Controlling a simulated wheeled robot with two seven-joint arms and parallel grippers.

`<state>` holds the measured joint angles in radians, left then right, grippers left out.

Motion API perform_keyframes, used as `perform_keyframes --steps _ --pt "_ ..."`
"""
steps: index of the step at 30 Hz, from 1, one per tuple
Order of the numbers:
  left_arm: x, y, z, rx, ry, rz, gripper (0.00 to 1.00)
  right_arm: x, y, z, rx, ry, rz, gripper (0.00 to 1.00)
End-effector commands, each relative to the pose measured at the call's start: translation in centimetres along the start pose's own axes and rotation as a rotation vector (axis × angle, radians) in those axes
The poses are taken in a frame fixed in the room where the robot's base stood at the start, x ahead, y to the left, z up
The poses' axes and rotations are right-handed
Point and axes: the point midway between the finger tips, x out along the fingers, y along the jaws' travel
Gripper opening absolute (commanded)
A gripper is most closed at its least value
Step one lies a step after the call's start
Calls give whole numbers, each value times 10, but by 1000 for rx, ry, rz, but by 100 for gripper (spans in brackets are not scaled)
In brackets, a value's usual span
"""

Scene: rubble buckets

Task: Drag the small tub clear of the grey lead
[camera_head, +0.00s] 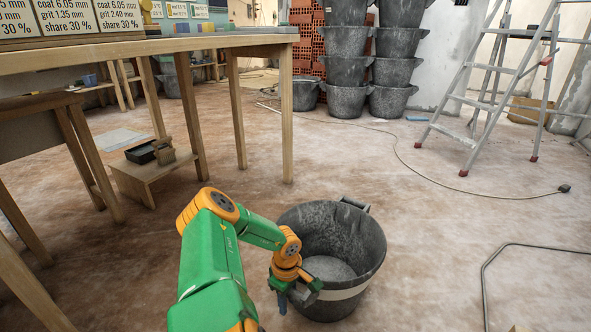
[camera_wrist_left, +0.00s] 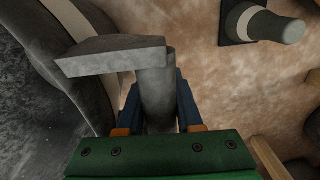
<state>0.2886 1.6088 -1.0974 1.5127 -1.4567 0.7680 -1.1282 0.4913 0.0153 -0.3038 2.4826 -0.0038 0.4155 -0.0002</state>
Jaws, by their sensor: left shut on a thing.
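The small tub (camera_head: 372,240), dark grey with a pale band, stands upright on the floor in front of me. My left gripper (camera_head: 292,296) is at its near left side, shut on its grey handle. In the left wrist view the blue fingers (camera_wrist_left: 160,100) close around the grey handle (camera_wrist_left: 155,85), with the tub's wall (camera_wrist_left: 35,100) at the left. A thin grey lead (camera_head: 425,181) runs across the floor from the back to a dark plug end (camera_head: 564,188), apart from the tub. My right gripper is out of view.
A bent dark grey line (camera_head: 484,275) lies on the floor right of the tub; I cannot tell whether it is a lead. A wooden table (camera_head: 262,40) and low stool (camera_head: 140,178) stand left. Stacked tubs (camera_head: 345,72) and a stepladder (camera_head: 455,105) stand behind. Floor between is open.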

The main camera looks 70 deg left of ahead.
Motion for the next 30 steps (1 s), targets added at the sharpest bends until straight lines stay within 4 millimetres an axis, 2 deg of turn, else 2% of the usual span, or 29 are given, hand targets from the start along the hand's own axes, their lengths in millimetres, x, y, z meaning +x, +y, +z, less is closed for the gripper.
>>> perform_keyframes --steps 5,15,24,30 --pt "0 0 -10 -2 2 1 0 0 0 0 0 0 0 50" --pt "0 0 -12 -1 1 1 0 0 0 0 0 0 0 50" --pt "0 -2 -32 -2 3 1 0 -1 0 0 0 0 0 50" --pt "0 -2 -33 -1 1 2 0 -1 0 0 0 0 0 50"
